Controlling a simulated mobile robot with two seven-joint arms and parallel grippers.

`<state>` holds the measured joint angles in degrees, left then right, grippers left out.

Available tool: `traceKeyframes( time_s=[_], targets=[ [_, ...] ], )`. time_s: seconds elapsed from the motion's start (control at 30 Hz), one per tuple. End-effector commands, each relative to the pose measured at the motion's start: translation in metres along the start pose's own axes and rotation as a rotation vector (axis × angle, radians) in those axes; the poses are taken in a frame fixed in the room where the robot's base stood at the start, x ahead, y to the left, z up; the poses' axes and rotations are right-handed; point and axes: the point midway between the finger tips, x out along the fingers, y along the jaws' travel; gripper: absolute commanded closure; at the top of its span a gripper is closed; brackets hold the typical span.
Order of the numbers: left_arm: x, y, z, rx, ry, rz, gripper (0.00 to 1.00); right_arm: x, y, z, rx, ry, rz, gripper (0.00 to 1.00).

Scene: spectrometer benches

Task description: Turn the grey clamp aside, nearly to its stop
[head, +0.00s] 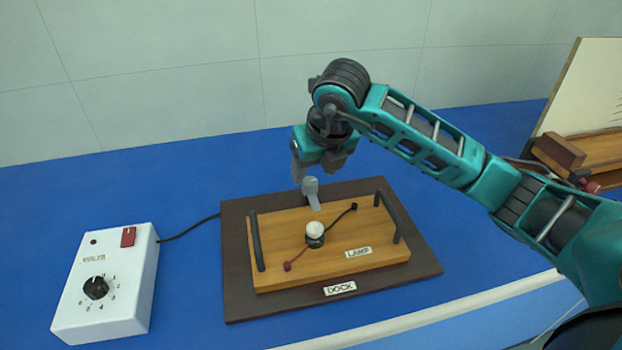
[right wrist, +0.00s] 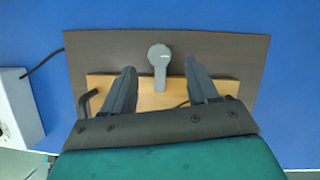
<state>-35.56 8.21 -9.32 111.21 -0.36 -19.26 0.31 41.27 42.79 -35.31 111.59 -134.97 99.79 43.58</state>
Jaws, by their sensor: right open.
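The grey clamp (head: 311,189) stands at the back edge of the wooden lamp board (head: 290,230), its arm pointing forward over the board. In the right wrist view the clamp (right wrist: 159,62) shows as a round knob with a bar running down over the board's edge. My right gripper (head: 318,176) is above and just behind the clamp in the head view. In the right wrist view its two fingers (right wrist: 160,78) are apart, one on each side of the clamp with gaps between, and hold nothing. My left gripper is not in view.
The board lies on a dark dock base (head: 235,270) and carries a white lamp (head: 314,229), leads and two dark handles (head: 258,240). A white volts box (head: 105,285) stands at left. A wooden stand (head: 590,150) is at the right. Blue bench is clear behind.

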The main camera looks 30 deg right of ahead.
Motion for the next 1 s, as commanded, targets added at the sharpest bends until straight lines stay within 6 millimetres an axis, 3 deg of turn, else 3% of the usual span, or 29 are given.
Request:
traceKeyframes(
  time_s=[0.1,0.3,0.67,1.0],
  targets=[
    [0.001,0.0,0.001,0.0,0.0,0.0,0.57,0.022,0.0,-0.001,0.0,0.003,0.0,0.41],
    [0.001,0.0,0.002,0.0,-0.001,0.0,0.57,0.041,0.0,0.0,0.0,0.001,0.001,0.41],
    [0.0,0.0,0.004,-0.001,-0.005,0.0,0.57,0.044,0.001,0.0,-0.001,0.0,0.002,0.42],
    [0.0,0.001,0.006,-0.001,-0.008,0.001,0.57,0.044,0.0,0.0,-0.001,0.0,0.001,0.75]
  ],
)
